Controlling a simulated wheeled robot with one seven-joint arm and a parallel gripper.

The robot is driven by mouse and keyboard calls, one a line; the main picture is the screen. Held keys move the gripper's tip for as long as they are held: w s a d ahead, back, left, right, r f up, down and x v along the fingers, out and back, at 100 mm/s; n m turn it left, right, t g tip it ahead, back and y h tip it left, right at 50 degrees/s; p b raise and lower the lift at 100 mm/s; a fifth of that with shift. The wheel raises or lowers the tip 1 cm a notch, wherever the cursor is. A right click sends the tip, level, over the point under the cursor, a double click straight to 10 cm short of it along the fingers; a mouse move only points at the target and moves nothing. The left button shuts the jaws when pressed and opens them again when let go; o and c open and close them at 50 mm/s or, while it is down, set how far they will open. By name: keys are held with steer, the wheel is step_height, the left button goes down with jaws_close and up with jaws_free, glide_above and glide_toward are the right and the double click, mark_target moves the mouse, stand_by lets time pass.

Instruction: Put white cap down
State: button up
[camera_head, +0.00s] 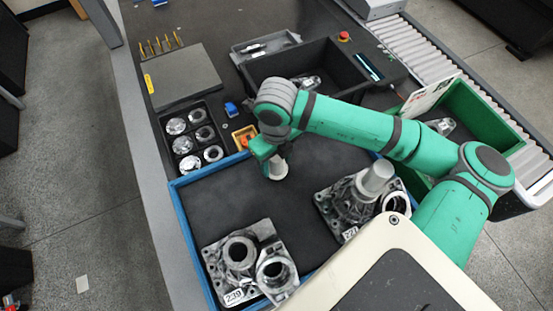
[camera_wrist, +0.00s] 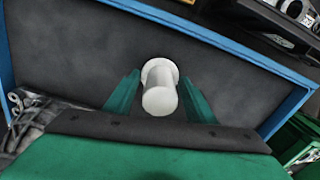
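The white cap (camera_head: 277,168) is at the upper middle of the blue-rimmed tray (camera_head: 196,250), over its dark lining. My gripper (camera_head: 266,154) is right at the cap, pointing down. In the wrist view the cap (camera_wrist: 160,98), a pale cylinder with a wider flange at its far end, lies between the two green fingers of my gripper (camera_wrist: 160,80). Whether the flange rests on the lining is hard to tell.
A grey casting with two bores (camera_head: 240,252) lies at the tray's front left. Another casting (camera_head: 345,207) with a pale cylinder (camera_head: 376,177) on it is at the right. The lining between them is clear. A compartment box of metal rings (camera_head: 182,145) stands beyond the left rim.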

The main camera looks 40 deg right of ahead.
step_height(320, 180, up, 12)
steer(key=shift+f, duration=0.1)
steer(key=shift+r, duration=0.25)
stand_by(0.4)
stand_by(0.5)
